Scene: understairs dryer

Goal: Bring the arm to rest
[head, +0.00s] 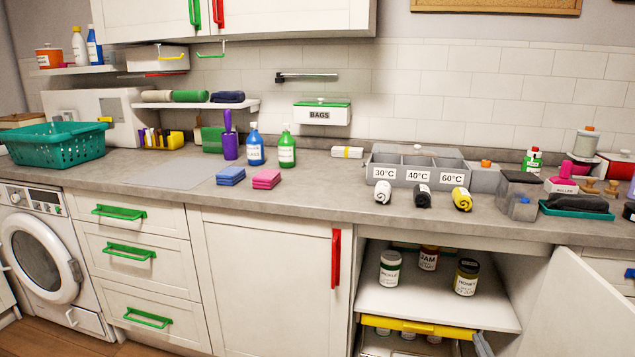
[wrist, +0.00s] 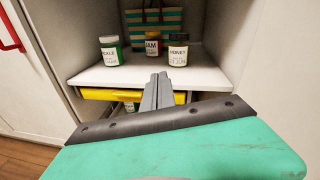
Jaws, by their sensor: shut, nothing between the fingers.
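My gripper (wrist: 160,90) shows in the wrist view with its two grey fingers together and nothing between them. The fingers point toward the open cupboard, in front of its white shelf (wrist: 130,76) and yellow-fronted drawer (wrist: 100,94). From this view I cannot tell the exact gap between fingertips and drawer.
The cupboard shelf (head: 425,308) holds a pickle jar (head: 389,270), a jam jar (head: 428,258) and a honey jar (head: 466,278). A striped bag (wrist: 168,28) stands behind them. The cupboard door (head: 575,310) stands open at right. The worktop (head: 310,198) above carries several items.

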